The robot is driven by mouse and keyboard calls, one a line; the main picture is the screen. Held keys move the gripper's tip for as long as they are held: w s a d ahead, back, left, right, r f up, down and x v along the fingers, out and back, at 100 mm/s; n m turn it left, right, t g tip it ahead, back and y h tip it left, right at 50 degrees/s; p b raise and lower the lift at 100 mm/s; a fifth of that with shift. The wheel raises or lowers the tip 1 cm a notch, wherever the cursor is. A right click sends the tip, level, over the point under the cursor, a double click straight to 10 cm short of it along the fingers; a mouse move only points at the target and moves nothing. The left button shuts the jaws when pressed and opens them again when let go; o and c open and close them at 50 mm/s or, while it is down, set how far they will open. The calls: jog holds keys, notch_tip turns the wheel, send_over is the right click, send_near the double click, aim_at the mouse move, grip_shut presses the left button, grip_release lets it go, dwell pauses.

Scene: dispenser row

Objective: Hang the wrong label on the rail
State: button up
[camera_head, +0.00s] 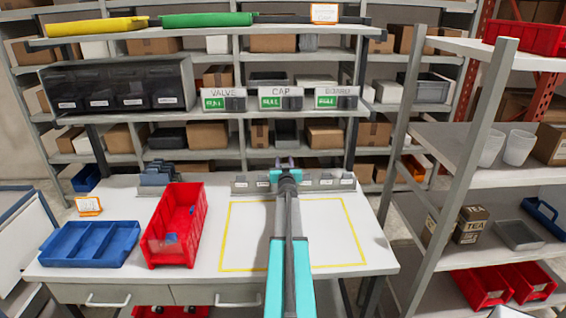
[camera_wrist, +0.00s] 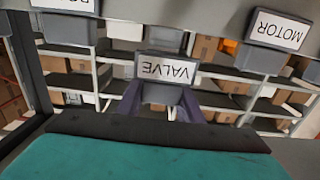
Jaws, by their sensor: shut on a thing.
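My gripper (camera_head: 284,164) reaches over the back of the white table. In the wrist view my gripper (camera_wrist: 161,98) has its dark purple fingers shut on a grey block with a white VALVE label (camera_wrist: 166,69), seen upside down. A MOTOR block (camera_wrist: 280,36) and a partly cut-off block (camera_wrist: 68,8) sit on either side of it. In the head view a row of small grey label blocks (camera_head: 326,181) lines the table's back edge; my arm hides part of it. Above, the shelf edge carries signs reading VALVE (camera_head: 223,92), CAP (camera_head: 281,91) and BOARD (camera_head: 337,91), each with a green panel.
A red bin (camera_head: 180,245) and a blue divided tray (camera_head: 90,243) stand on the table's left. A yellow-outlined area (camera_head: 335,235) looks empty apart from my arm above it. Dark drawers (camera_head: 118,85) stand on the shelf. A grey rack (camera_head: 455,150) stands at right.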

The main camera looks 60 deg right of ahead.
jog(key=shift+f+b, duration=1.65)
jog(key=shift+f, duration=0.7)
jog(key=o, duration=1.2)
jog(key=shift+c, duration=0.2)
jog(key=shift+a, duration=0.15)
jog(key=b+v, duration=0.3)
jog(key=v, duration=1)
jog(key=shift+s+a+b, duration=0.2)
jog(key=shift+s+b, duration=0.1)
jog(key=shift+w, duration=0.1)
